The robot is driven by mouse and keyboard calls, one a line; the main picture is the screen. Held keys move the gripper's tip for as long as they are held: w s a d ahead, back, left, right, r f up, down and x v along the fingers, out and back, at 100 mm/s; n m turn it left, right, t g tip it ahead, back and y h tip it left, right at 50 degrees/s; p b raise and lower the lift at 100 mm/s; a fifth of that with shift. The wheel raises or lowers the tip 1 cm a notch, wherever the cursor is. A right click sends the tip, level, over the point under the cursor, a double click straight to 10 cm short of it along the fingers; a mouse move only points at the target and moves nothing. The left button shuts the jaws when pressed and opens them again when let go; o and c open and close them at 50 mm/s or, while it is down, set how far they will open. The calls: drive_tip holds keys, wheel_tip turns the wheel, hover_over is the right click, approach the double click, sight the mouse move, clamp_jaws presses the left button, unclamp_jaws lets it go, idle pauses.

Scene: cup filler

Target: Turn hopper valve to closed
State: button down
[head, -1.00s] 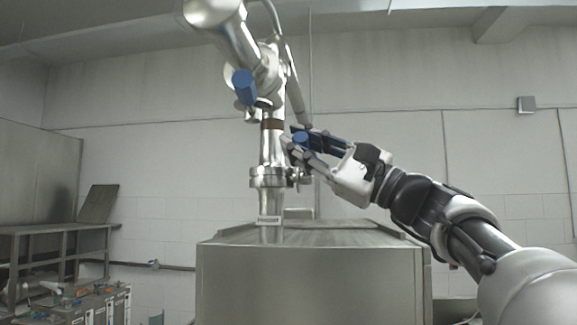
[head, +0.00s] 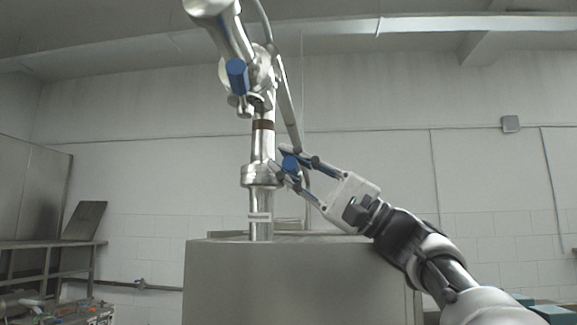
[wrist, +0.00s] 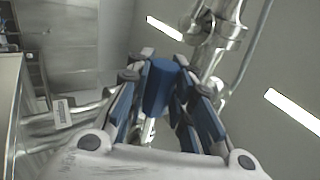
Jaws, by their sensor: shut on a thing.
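The steel filling pipe (head: 263,145) stands upright over the steel cabinet, with a clamped flange (head: 260,176) low on it. My gripper (head: 284,164) is at the right side of the pipe, just above and beside the flange, pointing up and left. Its fingers are closed around a blue valve handle (head: 291,164). In the wrist view this blue handle (wrist: 160,85) sits between my two fingers (wrist: 162,95). The fingers hide part of the handle and its joint to the pipe.
A second blue handle (head: 237,75) is higher on the machine, below a slanted steel tube (head: 222,25). The steel cabinet (head: 290,285) stands below my gripper and close to my arm. A metal table (head: 50,243) is at left. Open air lies right of the pipe.

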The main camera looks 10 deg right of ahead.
drive_tip(key=shift+w+f, duration=0.15)
drive_tip(key=shift+f, duration=0.15)
drive_tip(key=c, duration=1.8)
unclamp_jaws()
drive_tip(key=o, duration=0.4)
drive_tip(key=shift+r, duration=0.15)
drive_tip(key=shift+d, duration=0.1)
drive_tip(key=v, duration=1.2)
